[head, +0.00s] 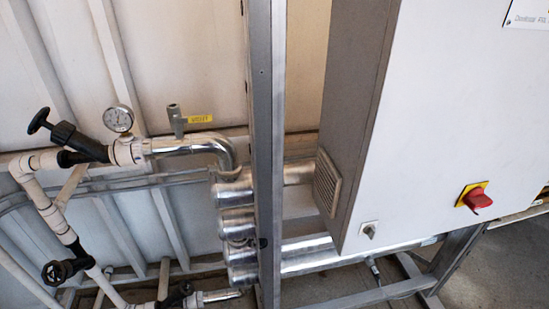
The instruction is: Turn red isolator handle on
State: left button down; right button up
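The red isolator handle (477,199) sits on a yellow square plate (466,188) low on the right side of the white cabinet front (440,130) in the head view. The red knob sticks out from the plate and looks tilted in the picture. I cannot tell from its angle whether it is on or off. Neither of my grippers is in view.
A grey metal post (268,150) stands left of the cabinet. Shiny steel cylinders (235,222) lie behind it. White pipes with a black valve (68,138) and a gauge (118,119) fill the left. The space in front of the handle looks clear.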

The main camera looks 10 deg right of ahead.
aim_at(476, 198)
jog(key=z, duration=1.65)
